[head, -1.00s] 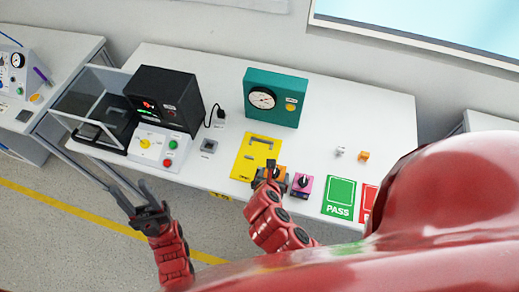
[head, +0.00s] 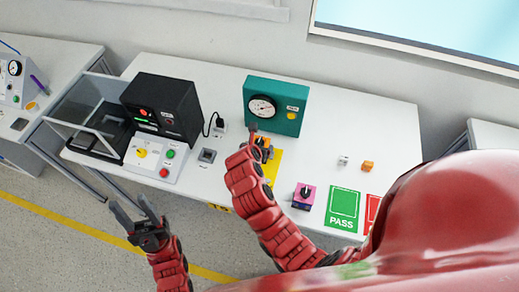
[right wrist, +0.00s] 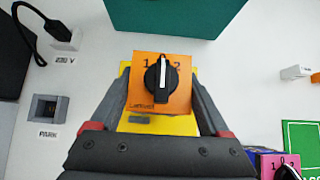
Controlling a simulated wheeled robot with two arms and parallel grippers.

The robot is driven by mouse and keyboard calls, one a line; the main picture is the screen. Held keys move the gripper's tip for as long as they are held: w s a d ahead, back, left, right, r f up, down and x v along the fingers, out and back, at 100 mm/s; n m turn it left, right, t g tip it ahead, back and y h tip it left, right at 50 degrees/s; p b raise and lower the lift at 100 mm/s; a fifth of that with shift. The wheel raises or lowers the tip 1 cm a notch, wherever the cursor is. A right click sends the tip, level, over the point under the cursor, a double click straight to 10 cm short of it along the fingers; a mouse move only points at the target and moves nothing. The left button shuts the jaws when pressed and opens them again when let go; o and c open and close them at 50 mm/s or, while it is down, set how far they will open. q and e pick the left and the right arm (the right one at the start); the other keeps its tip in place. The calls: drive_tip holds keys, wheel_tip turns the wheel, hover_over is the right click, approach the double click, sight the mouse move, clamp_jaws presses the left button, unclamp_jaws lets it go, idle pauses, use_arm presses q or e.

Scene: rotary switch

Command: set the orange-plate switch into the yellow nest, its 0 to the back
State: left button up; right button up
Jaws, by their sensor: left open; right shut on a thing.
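The orange-plate switch (right wrist: 140,100) has a black knob with a white pointer toward the top of the right wrist view, between the digits 1 and 2. My right gripper (right wrist: 161,90) is shut on it, a finger on each side. In the head view, the switch (head: 265,142) is at my right gripper (head: 258,139), over the back of the yellow nest (head: 277,160). My arm hides much of the nest. Yellow (right wrist: 158,124) shows around and below the plate in the wrist view; the gap beneath cannot be judged. My left gripper (head: 139,222) is open and empty, off the table's front.
A teal gauge box (head: 275,105) stands close behind the switch. A pink-plate switch (head: 304,196) sits to the right, beside the green PASS mat (head: 343,207). A black device (head: 162,106) and a grey PARK socket (head: 207,155) are to the left.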

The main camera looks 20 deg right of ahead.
wheel_tip(320, 180, down, 2)
drive_tip(key=shift+d+p, duration=0.1)
drive_tip(key=shift+p, duration=0.4)
drive_tip(key=shift+f, duration=0.5)
drive_tip(key=o, duration=1.4)
drive_tip(key=shift+f, duration=0.15)
drive_tip(key=shift+o, duration=0.2)
